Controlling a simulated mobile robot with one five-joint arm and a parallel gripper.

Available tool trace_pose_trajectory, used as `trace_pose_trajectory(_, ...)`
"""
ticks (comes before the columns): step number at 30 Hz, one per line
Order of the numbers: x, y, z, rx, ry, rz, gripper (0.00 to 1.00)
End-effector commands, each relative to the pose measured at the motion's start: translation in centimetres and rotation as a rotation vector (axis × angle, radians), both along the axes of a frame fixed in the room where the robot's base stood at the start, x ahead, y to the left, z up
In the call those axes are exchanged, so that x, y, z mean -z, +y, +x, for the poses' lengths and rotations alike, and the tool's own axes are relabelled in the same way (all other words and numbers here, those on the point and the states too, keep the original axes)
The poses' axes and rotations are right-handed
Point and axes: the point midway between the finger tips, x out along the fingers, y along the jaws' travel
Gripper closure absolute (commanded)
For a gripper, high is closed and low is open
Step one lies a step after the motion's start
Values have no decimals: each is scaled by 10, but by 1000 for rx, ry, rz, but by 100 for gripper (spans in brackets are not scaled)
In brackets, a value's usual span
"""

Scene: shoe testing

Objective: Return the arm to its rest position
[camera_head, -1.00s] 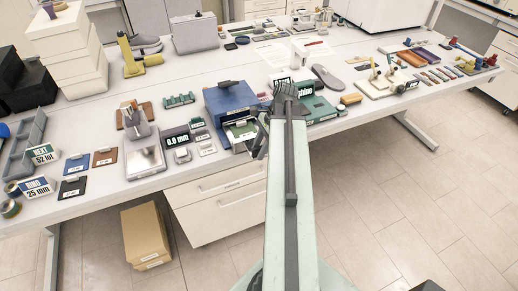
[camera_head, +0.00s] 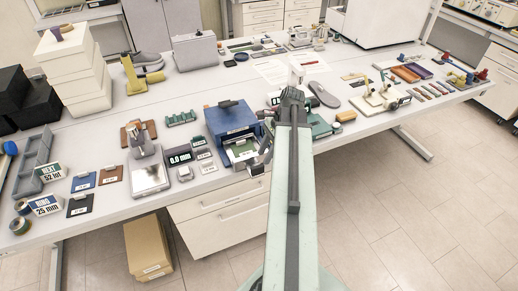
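My arm reaches out from the bottom middle of the head view toward the table (camera_head: 105,140). The arm's light green link lies in front of the table's front edge. My gripper (camera_head: 262,158) shows as small dark parts on the left of the arm, just right of the blue box device (camera_head: 228,118). The arm hides part of it, and whether its fingers are open or shut is not clear. I cannot tell whether it touches the device.
A green device (camera_head: 322,127) stands right of the arm, partly hidden. A scale (camera_head: 150,177) and small cards lie left of the blue device. White boxes (camera_head: 72,70) are stacked at the far left. A grey shoe sole (camera_head: 323,94) lies behind the arm. Floor at right is clear.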

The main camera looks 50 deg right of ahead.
Motion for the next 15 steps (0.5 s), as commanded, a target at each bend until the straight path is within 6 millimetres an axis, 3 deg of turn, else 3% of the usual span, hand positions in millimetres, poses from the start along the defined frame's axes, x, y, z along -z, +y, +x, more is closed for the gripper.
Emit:
trace_pose_trajectory(8,2,10,9,-24,0,0,64)
trace_pose_trajectory(11,8,48,40,-116,0,0,64)
trace_pose_trajectory(15,21,149,91,-330,8,-12,64)
